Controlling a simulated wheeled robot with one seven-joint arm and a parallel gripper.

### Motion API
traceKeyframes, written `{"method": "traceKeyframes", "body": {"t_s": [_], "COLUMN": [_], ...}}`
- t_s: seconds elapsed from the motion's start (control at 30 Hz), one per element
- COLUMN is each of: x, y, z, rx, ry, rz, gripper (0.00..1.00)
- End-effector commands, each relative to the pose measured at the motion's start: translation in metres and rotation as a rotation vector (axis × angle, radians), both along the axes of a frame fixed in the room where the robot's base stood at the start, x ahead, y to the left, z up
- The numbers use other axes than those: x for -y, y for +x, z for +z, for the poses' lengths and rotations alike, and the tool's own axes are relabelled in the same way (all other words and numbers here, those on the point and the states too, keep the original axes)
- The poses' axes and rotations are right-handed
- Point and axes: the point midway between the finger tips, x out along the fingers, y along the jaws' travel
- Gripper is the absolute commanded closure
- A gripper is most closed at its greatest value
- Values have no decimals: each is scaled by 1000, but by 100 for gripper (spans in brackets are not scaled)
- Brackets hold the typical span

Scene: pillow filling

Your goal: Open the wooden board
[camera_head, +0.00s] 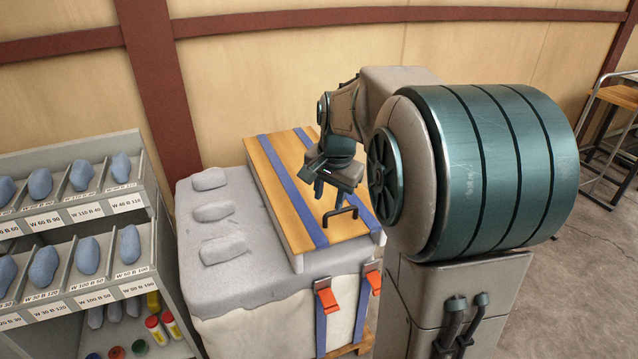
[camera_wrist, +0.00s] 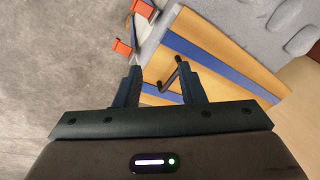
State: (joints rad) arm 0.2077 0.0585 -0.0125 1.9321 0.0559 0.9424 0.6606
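The wooden board (camera_head: 283,196) lies flat on top of a grey-white block, with two blue straps running along it and a dark handle (camera_head: 340,213) near its front right end. The board (camera_wrist: 203,72) and the handle (camera_wrist: 170,76) also show in the wrist view. My gripper (camera_head: 331,191) is above the board, close to the handle. In the wrist view my gripper (camera_wrist: 158,84) has its two fingers wide apart, with the handle seen between and beyond them. It is open and empty. Whether a finger touches the handle cannot be told.
The grey-white block (camera_head: 235,270) has several pillow-shaped bumps on top and orange buckles (camera_head: 327,298) on its front. A shelf (camera_head: 153,196) with several blue-grey pieces stands at the left. A wooden stool (camera_head: 615,95) is at the far right. Open floor (camera_head: 575,290) lies at right.

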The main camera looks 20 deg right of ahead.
Motion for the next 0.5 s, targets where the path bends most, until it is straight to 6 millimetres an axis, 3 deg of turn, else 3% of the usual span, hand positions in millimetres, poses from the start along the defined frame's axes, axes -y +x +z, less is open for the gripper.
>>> {"method": "traceKeyframes", "body": {"t_s": [0.03, 0.2, 0.33, 0.5], "x": [16, 60, 86, 103], "y": [20, 72, 97, 112], "z": [-2, -14, -25, -34], "rx": [-8, -15, -18, -19], "ry": [19, 80, 111, 133], "rz": [-89, -358, -505, -604], "gripper": [64, 64, 64, 64]}}
